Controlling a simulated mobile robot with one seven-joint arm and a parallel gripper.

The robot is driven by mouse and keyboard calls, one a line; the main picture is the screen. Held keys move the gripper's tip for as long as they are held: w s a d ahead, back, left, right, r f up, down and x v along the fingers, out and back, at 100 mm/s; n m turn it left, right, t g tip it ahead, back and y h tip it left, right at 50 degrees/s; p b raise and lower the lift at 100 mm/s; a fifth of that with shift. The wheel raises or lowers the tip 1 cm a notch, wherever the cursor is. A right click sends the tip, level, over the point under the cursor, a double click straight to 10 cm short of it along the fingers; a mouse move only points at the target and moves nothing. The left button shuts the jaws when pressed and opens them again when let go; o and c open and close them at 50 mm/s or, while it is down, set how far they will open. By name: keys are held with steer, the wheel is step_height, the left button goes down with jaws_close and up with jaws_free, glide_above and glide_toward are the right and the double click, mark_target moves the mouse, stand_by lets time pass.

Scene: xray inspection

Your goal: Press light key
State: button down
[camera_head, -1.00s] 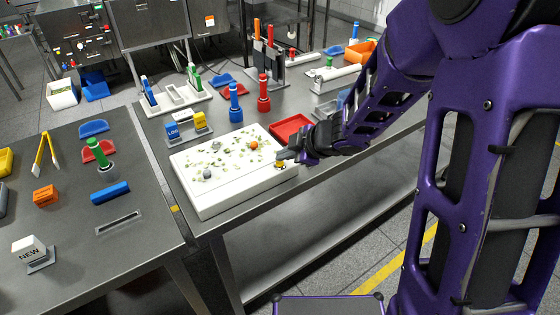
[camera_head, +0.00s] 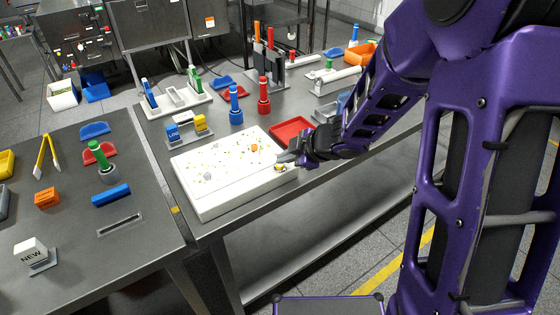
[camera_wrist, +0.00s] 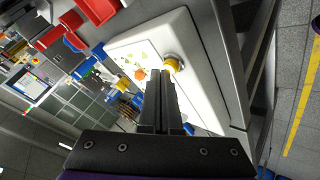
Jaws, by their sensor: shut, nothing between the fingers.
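The white light box (camera_head: 224,205) lies on the metal bench, with small bits scattered on its bright top panel. The light key appears to be the yellow round button (camera_head: 280,168) at the box's right corner. It also shows in the wrist view as a yellow knob on a pale collar (camera_wrist: 173,65). My gripper (camera_head: 284,159) is shut and empty, its fingertips right at the button. In the wrist view the closed fingers (camera_wrist: 158,78) end just beside the button. I cannot tell whether they touch it.
A red tray (camera_head: 291,131) lies just behind my gripper. Blue and red bottles (camera_head: 264,95) stand behind the box. A LOW-marked block stand (camera_head: 180,130) is behind its left end. The bench's front edge runs close along the box's near right side.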

step_height(320, 180, up, 6)
steer(key=p, duration=0.5)
stand_by(0.4)
stand_by(0.3)
